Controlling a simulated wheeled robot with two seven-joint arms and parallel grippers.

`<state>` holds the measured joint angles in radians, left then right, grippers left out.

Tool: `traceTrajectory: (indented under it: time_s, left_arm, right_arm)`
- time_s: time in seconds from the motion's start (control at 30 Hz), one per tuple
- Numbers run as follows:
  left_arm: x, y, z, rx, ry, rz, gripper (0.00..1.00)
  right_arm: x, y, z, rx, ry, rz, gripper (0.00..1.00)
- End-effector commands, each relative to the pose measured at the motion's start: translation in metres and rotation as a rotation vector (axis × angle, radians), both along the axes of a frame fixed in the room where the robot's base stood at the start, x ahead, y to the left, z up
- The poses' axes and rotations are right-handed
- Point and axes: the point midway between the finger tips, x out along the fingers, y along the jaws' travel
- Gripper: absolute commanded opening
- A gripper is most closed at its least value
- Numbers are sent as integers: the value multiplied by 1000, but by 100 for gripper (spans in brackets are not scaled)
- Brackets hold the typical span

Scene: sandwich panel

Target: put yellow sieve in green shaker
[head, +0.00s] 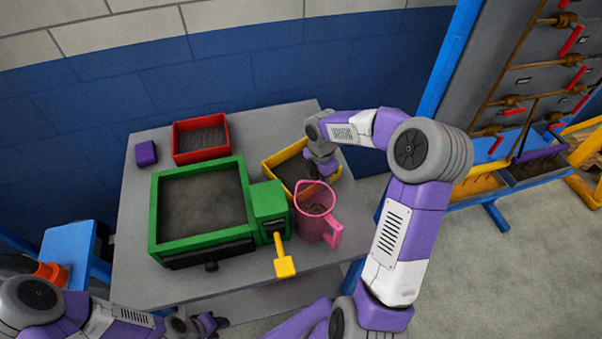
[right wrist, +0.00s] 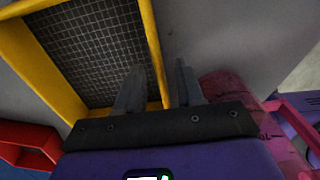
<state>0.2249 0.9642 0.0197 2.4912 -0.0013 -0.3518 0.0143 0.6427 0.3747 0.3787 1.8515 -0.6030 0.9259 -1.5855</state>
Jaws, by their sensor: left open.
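The yellow sieve (head: 273,161), a rectangular yellow frame with dark mesh, lies on the table right of the green shaker (head: 154,215). My right gripper is over the sieve's right side in the head view, where its fingertips are hidden. In the right wrist view, my right gripper (right wrist: 158,85) is open. Its fingers lie either side of the yellow sieve's wall (right wrist: 152,45), with gaps visible. I cannot tell how deep they reach. The shaker's square top has a green rim and a dark grey inside. My left gripper (head: 219,323) is open and empty, below the table's front edge.
A pink jug (head: 314,228) stands close to the sieve's front; it shows beside my right gripper in the wrist view. A red sieve (head: 201,155) and purple block (head: 146,153) lie behind the shaker. A yellow handle (head: 284,266) juts from the shaker's front right.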

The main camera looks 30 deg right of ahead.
Motion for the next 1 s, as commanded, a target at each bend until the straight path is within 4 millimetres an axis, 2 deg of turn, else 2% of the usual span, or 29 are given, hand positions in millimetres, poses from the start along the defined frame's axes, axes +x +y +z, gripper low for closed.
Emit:
traceTrajectory:
  time_s: [0.03, 0.1, 0.37, 0.6, 1.0]
  left_arm:
    - [0, 0, -7, 0, 0, 0, 43]
    - [0, 0, -9, 0, 0, 0, 43]
    - [0, 0, -9, 0, -1, 0, 43]
    - [0, 0, -9, 0, -1, 0, 43]
    - [0, 0, -9, 0, -1, 0, 43]
  right_arm:
    - [-1, 0, -13, 2, 2, 0, 37]
    - [0, 0, -20, 1, 0, 0, 37]
    - [0, 0, -22, 0, -1, -1, 37]
    - [0, 0, -22, 0, -1, -1, 0]
    - [0, 0, -22, 0, -2, -1, 0]
